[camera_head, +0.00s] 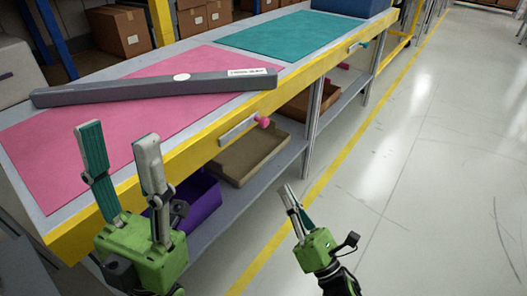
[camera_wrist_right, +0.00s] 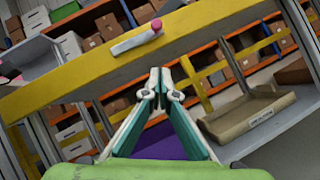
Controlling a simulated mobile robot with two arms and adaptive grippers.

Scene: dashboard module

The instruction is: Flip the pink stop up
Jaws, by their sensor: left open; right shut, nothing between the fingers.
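The pink stop (camera_head: 263,121) is a small pink knob at the right end of a grey metal bar (camera_head: 238,131) on the yellow front edge of the table. In the right wrist view the pink stop (camera_wrist_right: 156,25) shows above my gripper, at the upper right end of the bar (camera_wrist_right: 132,40). My right gripper (camera_head: 287,187) is shut and empty, below and to the right of the stop, apart from it. Its closed fingertips also show in the wrist view (camera_wrist_right: 160,72). My left gripper (camera_head: 117,135) is open and empty in front of the table's near left part.
A long grey bar (camera_head: 150,88) lies across the pink mat (camera_head: 110,125). A teal mat (camera_head: 290,34) with a second stop (camera_head: 364,44) is farther along. A brown tray (camera_head: 250,155) and purple bin (camera_head: 195,205) sit on the lower shelf. The floor at right is clear.

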